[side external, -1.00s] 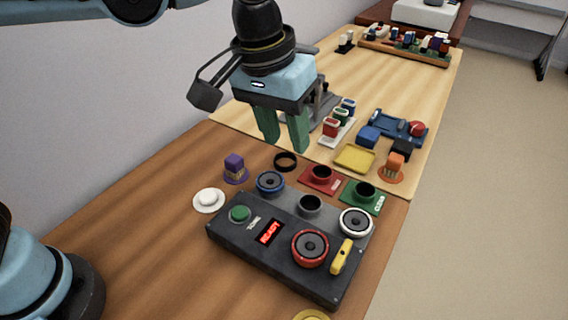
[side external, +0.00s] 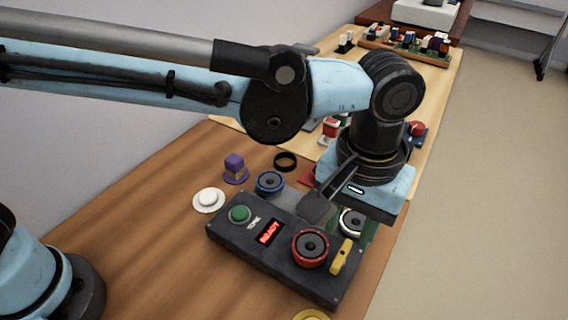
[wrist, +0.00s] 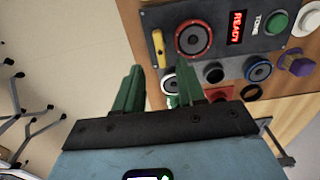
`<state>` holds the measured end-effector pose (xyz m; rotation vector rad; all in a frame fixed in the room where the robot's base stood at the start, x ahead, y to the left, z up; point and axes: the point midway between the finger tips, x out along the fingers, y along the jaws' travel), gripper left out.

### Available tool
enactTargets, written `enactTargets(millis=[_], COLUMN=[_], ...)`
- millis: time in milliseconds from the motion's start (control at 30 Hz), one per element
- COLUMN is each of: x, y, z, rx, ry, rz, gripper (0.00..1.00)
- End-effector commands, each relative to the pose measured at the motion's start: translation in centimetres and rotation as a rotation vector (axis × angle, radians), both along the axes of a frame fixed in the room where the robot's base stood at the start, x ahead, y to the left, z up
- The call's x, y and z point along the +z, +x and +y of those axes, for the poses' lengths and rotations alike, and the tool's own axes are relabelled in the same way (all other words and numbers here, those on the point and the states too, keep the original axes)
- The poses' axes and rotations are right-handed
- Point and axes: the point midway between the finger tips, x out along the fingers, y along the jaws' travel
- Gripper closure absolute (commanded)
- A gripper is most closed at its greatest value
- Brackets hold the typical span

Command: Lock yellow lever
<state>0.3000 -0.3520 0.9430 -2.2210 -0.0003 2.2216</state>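The yellow lever (side external: 341,257) sits on the dark grey test box (side external: 245,251), near its right end beside the red-ringed speaker (side external: 310,248). It also shows in the wrist view (wrist: 160,48). My gripper (wrist: 159,84) is open and empty, its green fingers apart. In the side view, it hangs above the white-ringed speaker (side external: 352,222), beyond the lever and apart from it. The gripper body partly hides its fingers there.
A purple block (side external: 235,166) and a white button (side external: 208,200) stand to the left. Bare floor (side external: 480,200) lies to the right.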

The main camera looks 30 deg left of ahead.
Motion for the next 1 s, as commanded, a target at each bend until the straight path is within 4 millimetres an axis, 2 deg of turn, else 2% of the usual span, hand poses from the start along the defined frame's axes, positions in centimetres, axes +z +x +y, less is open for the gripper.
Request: enactTargets(millis=[100,333,500,767,800,1000], x=[-2.1,-4.9,-5.8,-6.0,-6.0,-6.0], y=[0.0,0.0,0.0,0.0,0.0,0.0], z=[0.0,0.0,0.0,0.0,0.0,0.0], rx=[0.0,0.0,0.0,0.0,0.0,0.0], ry=[0.0,0.0,0.0,0.0,0.0,0.0], rz=[0.0,0.0,0.0,0.0,0.0,0.0], gripper=[0.61,0.61,0.61,0.61,0.62,0.93])
